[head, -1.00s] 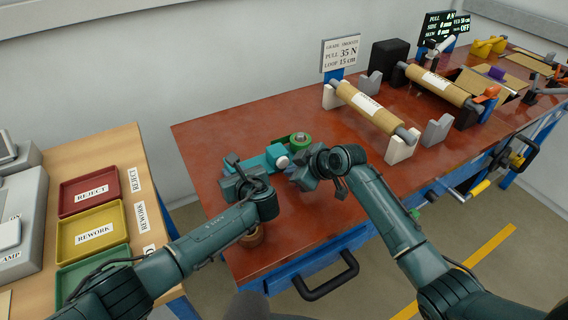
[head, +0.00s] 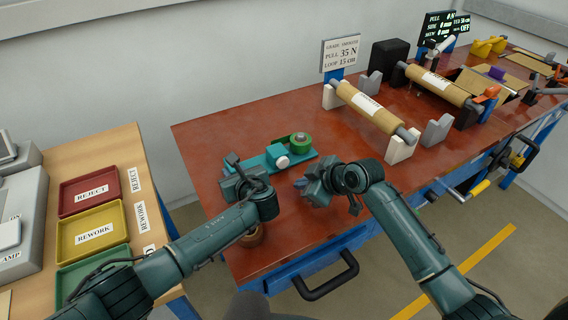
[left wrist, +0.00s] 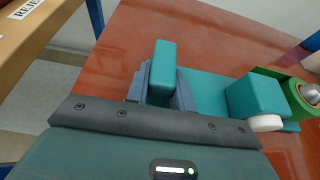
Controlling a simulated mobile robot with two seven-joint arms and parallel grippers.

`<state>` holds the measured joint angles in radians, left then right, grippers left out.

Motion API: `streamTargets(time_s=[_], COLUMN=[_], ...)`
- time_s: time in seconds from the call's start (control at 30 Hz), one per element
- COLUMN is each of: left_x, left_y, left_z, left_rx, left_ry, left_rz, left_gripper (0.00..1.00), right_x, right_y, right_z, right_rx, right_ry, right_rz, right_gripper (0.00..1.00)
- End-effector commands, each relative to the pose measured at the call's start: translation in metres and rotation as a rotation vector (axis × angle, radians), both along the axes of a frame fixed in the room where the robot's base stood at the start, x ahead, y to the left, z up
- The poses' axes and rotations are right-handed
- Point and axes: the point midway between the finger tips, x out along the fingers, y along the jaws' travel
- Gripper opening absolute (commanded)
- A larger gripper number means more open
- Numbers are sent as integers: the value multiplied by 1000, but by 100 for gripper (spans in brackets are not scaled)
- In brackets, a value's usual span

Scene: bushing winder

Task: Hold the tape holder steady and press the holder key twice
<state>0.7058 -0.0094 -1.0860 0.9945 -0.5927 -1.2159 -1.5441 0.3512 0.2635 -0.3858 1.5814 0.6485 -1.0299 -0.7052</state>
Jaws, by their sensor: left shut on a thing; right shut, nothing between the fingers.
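The teal tape holder (head: 262,162) lies on the red table, with a green tape roll (head: 300,142) at its far right end. A round white key (head: 282,162) sits on the holder's near side and also shows in the left wrist view (left wrist: 265,123). My left gripper (head: 236,172) is shut on the holder's left part; in the left wrist view a teal block (left wrist: 163,68) stands up between its fingers. My right gripper (head: 303,184) is shut and empty, to the right and in front of the white key, apart from the holder.
Paper-covered rollers (head: 366,107) on stands are at the right. Reject (head: 88,191) and rework trays are on the left bench. The table's middle is clear.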

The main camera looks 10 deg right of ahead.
Motion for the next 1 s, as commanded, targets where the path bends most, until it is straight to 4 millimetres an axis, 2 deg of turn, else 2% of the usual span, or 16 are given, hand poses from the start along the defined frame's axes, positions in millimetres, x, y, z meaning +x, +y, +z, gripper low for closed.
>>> streamTargets(time_s=[0.37,0.4,0.6,0.7,1.0], left_x=[0,0,0,0,-4], left_y=[0,0,0,0,-2], left_z=[0,0,0,0,1], left_rx=[0,0,0,0,0], left_ry=[1,1,0,0,0], left_rz=[0,0,0,0,0], left_gripper=[0,27,43,49,49], right_x=[0,0,0,0,0], right_y=[0,0,0,0,0], right_z=[0,0,0,0,0], right_rx=[0,0,0,0,0], right_ry=[0,0,0,0,0], right_rz=[0,0,0,0,0], right_gripper=[0,0,0,0,0])
